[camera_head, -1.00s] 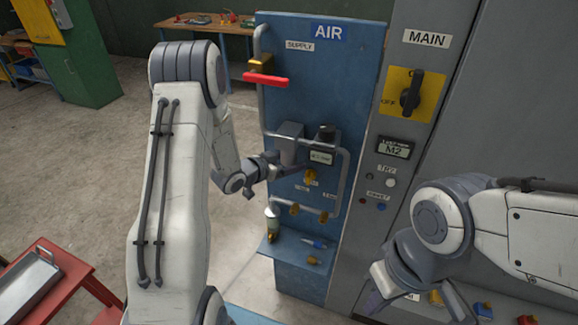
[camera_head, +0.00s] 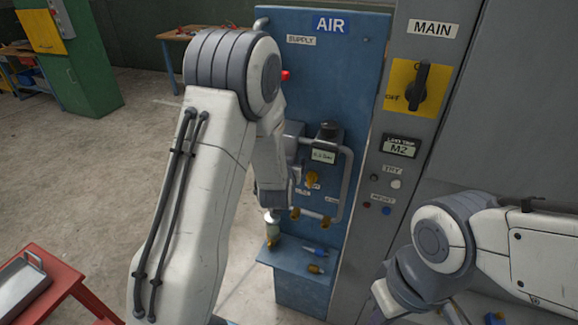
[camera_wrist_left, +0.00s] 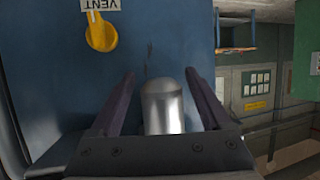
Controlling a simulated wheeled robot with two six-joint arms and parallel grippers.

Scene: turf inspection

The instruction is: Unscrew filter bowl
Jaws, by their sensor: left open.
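In the left wrist view a silver cylinder with a rounded end, which looks like the filter bowl (camera_wrist_left: 163,106), stands between the two dark fingers of my left gripper (camera_wrist_left: 162,105). The gripper is open, with a gap visible on each side of the bowl. The grey filter housing (camera_head: 293,131) shows only partly behind that arm, on the blue air panel (camera_head: 350,75). My right gripper (camera_head: 382,303) is at the bottom edge of the head view, its fingers mostly out of sight.
A yellow vent knob (camera_wrist_left: 101,33) is close by in the left wrist view. A pipe loop (camera_head: 346,180) and a regulator (camera_head: 325,145) are right of my left wrist.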

